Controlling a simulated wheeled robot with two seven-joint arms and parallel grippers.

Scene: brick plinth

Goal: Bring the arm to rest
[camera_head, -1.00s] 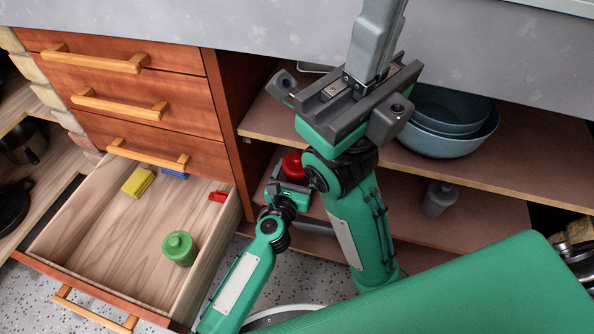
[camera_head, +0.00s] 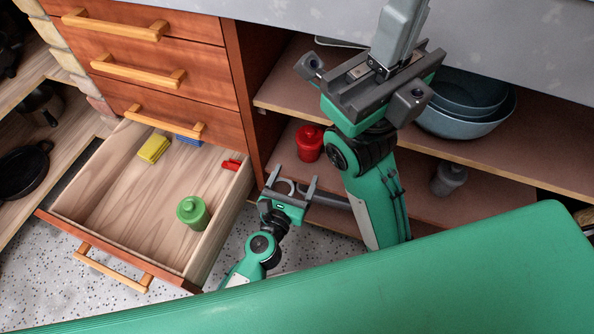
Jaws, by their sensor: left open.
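My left gripper (camera_head: 292,180) is in the lower middle of the head view, between the open drawer and the cabinet shelves. Its two grey fingers stand apart, pointing away from me, with nothing between them. Its green forearm comes up from below and is partly hidden by my green body at the bottom. My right gripper (camera_head: 402,28) is large and close to the camera, pointing up in front of the shelves. Its grey fingers are together at the middle of the dark rail, with nothing visible between them.
The open drawer (camera_head: 125,195) holds a green canister (camera_head: 192,212), a yellow sponge (camera_head: 153,148), a blue item (camera_head: 189,140) and a red item (camera_head: 231,165). A red canister (camera_head: 309,143), grey canister (camera_head: 449,178) and stacked bowls (camera_head: 465,122) stand on the shelves (camera_head: 500,208).

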